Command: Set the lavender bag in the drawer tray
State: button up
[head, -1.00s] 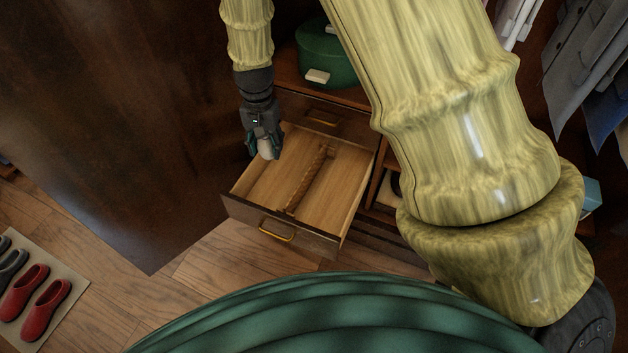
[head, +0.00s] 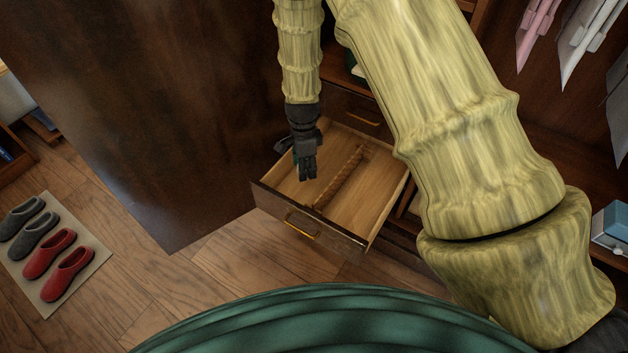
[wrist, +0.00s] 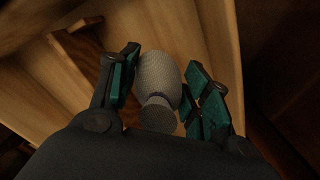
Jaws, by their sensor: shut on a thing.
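The lavender bag (wrist: 158,80) is a small pale grey woven pouch with a purple tie at its neck. It sits between the fingers of my gripper (wrist: 163,72) in the wrist view. In the head view my gripper (head: 307,170) points down over the left part of the open drawer tray (head: 368,215), and hides the bag. The tray has a pale wood floor, and a twisted brown bar (head: 340,178) runs front to back across it. I cannot tell how high the bag is above the floor.
The drawer's dark front with a brass handle (head: 303,229) faces me. A large dark wood panel (head: 150,110) stands to the left. A closed drawer (head: 352,108) is behind. Grey and red slippers (head: 48,262) lie on a mat at far left.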

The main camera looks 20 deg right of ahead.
aim_at(305, 187)
jog(key=shift+f+b, duration=0.75)
jog(key=shift+f, duration=2.8)
jog(key=shift+f, duration=0.1)
jog(key=o, duration=0.9)
jog(key=shift+o, duration=0.2)
notch_tip(305, 187, up, 12)
jog(key=p, duration=0.3)
